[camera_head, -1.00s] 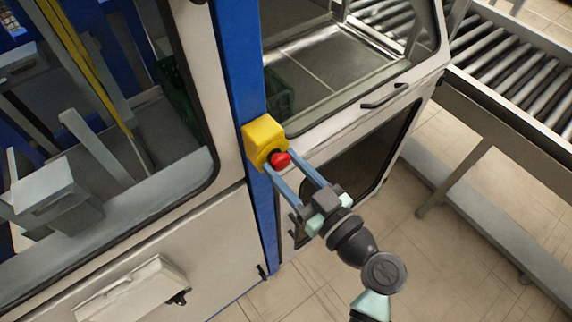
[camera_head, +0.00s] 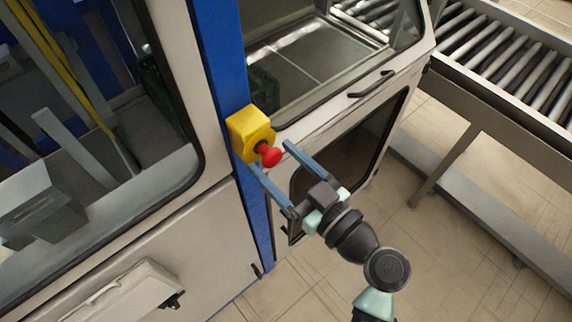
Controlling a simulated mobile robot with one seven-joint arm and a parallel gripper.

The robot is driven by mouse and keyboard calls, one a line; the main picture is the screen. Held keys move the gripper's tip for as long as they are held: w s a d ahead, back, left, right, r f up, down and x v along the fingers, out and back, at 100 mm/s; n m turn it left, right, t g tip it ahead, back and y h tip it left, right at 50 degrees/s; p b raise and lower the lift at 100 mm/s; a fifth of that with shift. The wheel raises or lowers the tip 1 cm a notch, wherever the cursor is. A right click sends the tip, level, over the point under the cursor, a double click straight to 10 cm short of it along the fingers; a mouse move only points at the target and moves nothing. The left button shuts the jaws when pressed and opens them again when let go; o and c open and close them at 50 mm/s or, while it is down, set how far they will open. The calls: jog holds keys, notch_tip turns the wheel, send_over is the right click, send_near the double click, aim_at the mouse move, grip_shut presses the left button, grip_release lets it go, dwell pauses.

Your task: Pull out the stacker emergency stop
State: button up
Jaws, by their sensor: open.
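The emergency stop is a yellow box (camera_head: 246,132) on the blue post of the stacker, with a red mushroom button (camera_head: 270,157) on its front. The button stands out from the box, and a dark stem shows between them. My gripper (camera_head: 268,154) is open, with one blue finger below left of the button and the other above right of it. A gap shows between the button and the right finger. I cannot tell whether the left finger touches the box or the button.
The blue post (camera_head: 222,60) runs between two framed window panels. A door with a dark handle (camera_head: 371,84) is to the right of the button. A roller conveyor (camera_head: 510,62) stands at the right. Tiled floor (camera_head: 440,260) is open at the lower right.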

jog(key=b+v, duration=0.5)
jog(key=v, duration=0.8)
jog(key=shift+b, duration=0.3)
